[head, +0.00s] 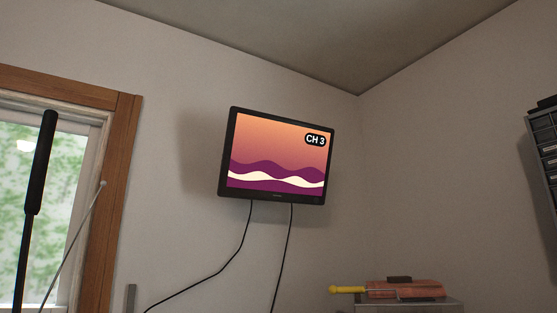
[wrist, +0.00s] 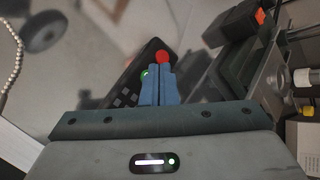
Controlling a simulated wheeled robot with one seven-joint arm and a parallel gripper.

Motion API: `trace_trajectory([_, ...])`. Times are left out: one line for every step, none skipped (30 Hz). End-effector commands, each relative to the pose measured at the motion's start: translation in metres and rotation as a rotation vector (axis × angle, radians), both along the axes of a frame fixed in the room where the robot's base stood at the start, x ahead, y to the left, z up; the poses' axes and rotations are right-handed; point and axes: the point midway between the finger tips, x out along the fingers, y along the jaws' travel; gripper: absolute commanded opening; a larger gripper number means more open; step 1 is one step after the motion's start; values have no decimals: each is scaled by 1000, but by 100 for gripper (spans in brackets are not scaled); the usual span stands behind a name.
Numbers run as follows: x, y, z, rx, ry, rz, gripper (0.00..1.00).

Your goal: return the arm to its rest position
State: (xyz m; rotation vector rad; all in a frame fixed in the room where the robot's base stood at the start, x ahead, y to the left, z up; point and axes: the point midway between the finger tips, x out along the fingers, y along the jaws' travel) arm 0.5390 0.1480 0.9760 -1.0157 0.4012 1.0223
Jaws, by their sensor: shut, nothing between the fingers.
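My gripper (wrist: 161,70) shows in the wrist view, its two blue fingers shut together with nothing between them. Beyond the fingertips is a black remote (wrist: 126,96) with a red button, a green button and dark keys. The fingers hide part of it, and I cannot tell whether they touch it. The head view does not show my gripper or the remote. A wall screen (head: 277,150) in the head view is on and reads "CH 3".
In the wrist view, dark and metal items (wrist: 270,75) crowd the right side, and a beaded cord (wrist: 17,50) hangs at left. A wheel (wrist: 42,32) shows at upper left. The head view has a window frame (head: 122,170) at left and a drawer rack (head: 546,150) at right.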

Motion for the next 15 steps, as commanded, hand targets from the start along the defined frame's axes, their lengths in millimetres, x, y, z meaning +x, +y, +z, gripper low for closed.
trace_trajectory([0, 0, 3, 0, 0, 0, 0])
trace_trajectory([0, 0, 3, 0, 0, 0, 0])
trace_trajectory([0, 0, 3, 0, 0, 0, 0])
trace_trajectory([0, 0, 3, 0, 0, 0, 0])
trace_trajectory([0, 0, 2, 0, 0, 0, 0])
trace_trajectory([0, 0, 2, 0, 0, 0, 0])
trace_trajectory([0, 0, 2, 1, 1, -1, 0])
trace_trajectory([0, 0, 2, 1, 1, -1, 0])
trace_trajectory([0, 0, 3, 1, 1, -1, 0])
trace_trajectory([0, 0, 3, 1, 1, -1, 0])
trace_trajectory([0, 0, 4, 1, 1, -1, 0])
trace_trajectory([0, 0, 7, 1, 1, -1, 0])
trace_trajectory([0, 0, 9, 1, 0, -1, 0])
trace_trajectory([0, 0, 11, 1, 0, -1, 0])
trace_trajectory([0, 0, 15, 1, 0, -1, 0])
